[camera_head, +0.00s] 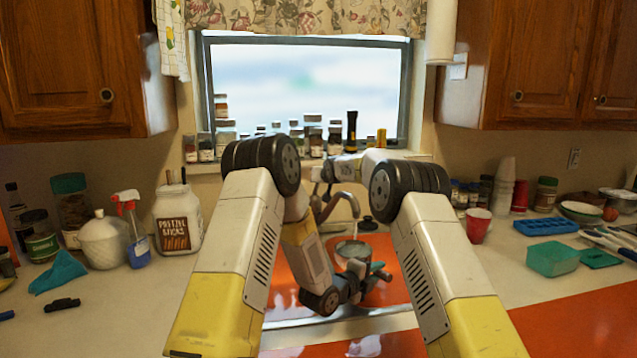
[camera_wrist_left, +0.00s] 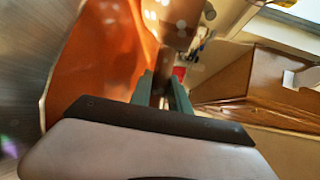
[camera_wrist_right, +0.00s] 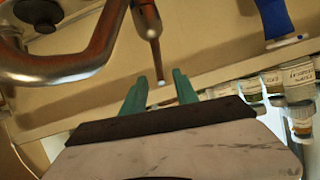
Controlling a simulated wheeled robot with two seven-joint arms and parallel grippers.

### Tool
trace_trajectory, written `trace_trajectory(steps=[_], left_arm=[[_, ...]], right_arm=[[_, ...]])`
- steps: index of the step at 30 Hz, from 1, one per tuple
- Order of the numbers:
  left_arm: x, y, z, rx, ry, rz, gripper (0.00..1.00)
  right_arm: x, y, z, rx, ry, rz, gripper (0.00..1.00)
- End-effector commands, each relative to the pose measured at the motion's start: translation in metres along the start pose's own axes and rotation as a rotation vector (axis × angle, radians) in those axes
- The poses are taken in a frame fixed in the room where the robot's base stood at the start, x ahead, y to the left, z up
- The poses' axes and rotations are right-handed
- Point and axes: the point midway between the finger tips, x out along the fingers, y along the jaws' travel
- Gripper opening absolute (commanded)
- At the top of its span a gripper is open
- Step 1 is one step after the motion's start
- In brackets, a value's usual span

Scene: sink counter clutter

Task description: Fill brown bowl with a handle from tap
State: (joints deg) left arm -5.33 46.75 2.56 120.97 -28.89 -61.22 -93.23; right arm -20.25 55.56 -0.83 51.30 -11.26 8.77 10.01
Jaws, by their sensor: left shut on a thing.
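The brown bowl with a handle (camera_wrist_left: 172,22) is held by my left gripper (camera_wrist_left: 163,92), whose green fingers are shut on its handle. In the head view the bowl (camera_head: 352,250) is over the orange sink, under the curved tap (camera_head: 342,203), and looks roughly upright. I cannot clearly tell whether water runs or how full the bowl is. In the right wrist view the metal tap (camera_wrist_right: 75,65) is at the upper left. My right gripper (camera_wrist_right: 160,90) is open, with the tip of a thin tap lever (camera_wrist_right: 148,30) in line with the gap between its fingers.
The orange sink (camera_head: 388,255) lies below the bowl. Jars (camera_head: 310,135) line the windowsill behind the tap. A pretzel jar (camera_head: 178,220) and a spray bottle (camera_head: 135,235) stand left. A red cup (camera_head: 478,226) and a teal container (camera_head: 552,259) are on the right counter.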

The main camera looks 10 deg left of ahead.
Motion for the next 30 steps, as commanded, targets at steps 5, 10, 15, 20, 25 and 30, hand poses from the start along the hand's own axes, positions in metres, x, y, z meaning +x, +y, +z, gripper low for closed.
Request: trace_trajectory(steps=[5, 10, 15, 20, 25, 30], left_arm=[[0.000, -0.002, 0.000, 0.002, 0.000, -0.004, 0.00], [0.000, -0.002, 0.000, 0.002, 0.000, -0.004, 0.00], [0.000, -0.002, 0.000, 0.002, 0.000, -0.004, 0.00], [0.000, -0.002, 0.000, 0.002, 0.000, -0.003, 0.00], [0.000, -0.002, 0.000, 0.002, 0.000, -0.004, 0.00], [0.000, -0.002, 0.000, 0.002, 0.000, -0.004, 0.00]], right_arm=[[0.022, 0.002, 0.001, 0.004, 0.001, 0.001, 0.36], [0.035, -0.001, -0.001, 0.002, 0.001, 0.000, 0.36], [0.044, 0.000, 0.000, 0.003, 0.001, 0.000, 0.36], [0.048, 0.000, 0.000, 0.003, 0.000, 0.000, 0.36], [0.049, 0.001, 0.000, 0.003, 0.000, 0.000, 0.36], [0.049, 0.001, 0.000, 0.003, 0.000, 0.000, 0.36]])
